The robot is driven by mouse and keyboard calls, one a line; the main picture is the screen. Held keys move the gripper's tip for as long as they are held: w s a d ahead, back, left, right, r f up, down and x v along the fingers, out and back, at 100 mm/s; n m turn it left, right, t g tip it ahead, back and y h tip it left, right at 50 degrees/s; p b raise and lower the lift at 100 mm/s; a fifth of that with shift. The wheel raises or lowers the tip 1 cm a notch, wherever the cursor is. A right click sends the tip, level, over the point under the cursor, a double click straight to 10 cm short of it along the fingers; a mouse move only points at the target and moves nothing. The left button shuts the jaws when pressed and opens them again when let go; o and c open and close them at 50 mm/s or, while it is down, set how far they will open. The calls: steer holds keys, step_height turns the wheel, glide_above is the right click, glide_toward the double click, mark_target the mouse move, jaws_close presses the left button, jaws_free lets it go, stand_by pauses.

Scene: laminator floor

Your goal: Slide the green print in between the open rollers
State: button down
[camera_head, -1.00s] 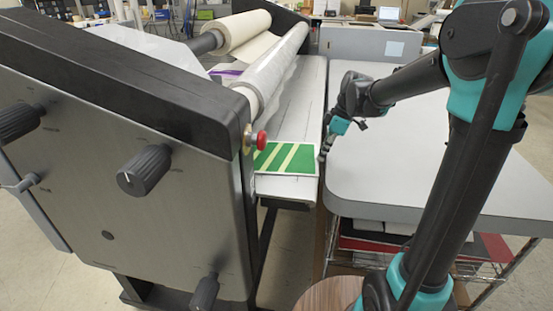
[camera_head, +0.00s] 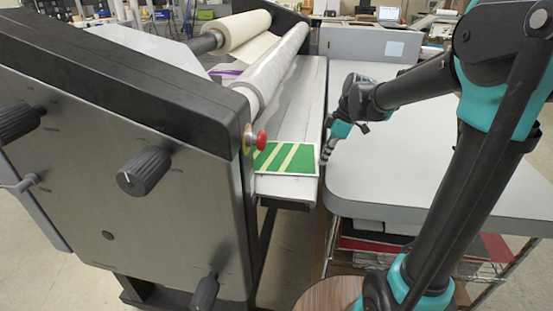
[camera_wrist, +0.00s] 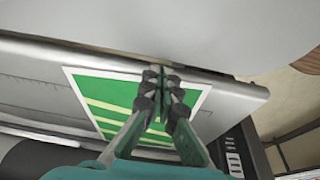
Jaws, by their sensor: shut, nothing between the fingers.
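The green print (camera_head: 272,154) has pale yellow stripes and a white border. It lies flat on the laminator's feed table (camera_head: 305,105), at the near end, beside the red knob. It also shows in the wrist view (camera_wrist: 102,88), partly hidden behind my fingers. My gripper (camera_head: 324,158) is at the print's right edge in the head view. In the wrist view my gripper's fingertips (camera_wrist: 163,74) are together, with nothing held, over the print's edge. I cannot tell whether they touch it. The long roller (camera_head: 275,68) runs above the table, left of the print; the gap under it is hidden.
The laminator's near side panel (camera_head: 130,180) carries black knobs and a red knob (camera_head: 262,140). A grey-topped table (camera_head: 420,150) stands close on the right, with a narrow gap before the feed table. Its top is mostly clear. A shelf below holds flat sheets.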

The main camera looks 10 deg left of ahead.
mark_target(303, 161)
steer(key=shift+s, duration=0.45)
steer(key=shift+w+a, duration=0.1)
steer(key=shift+a, duration=2.4)
steer(key=shift+d, duration=0.25)
stand_by(0.7)
steer(key=shift+w, duration=0.2)
steer(key=shift+w, duration=0.35)
steer(key=shift+a, duration=1.45)
stand_by(0.4)
steer(key=shift+d, duration=0.65)
stand_by(0.8)
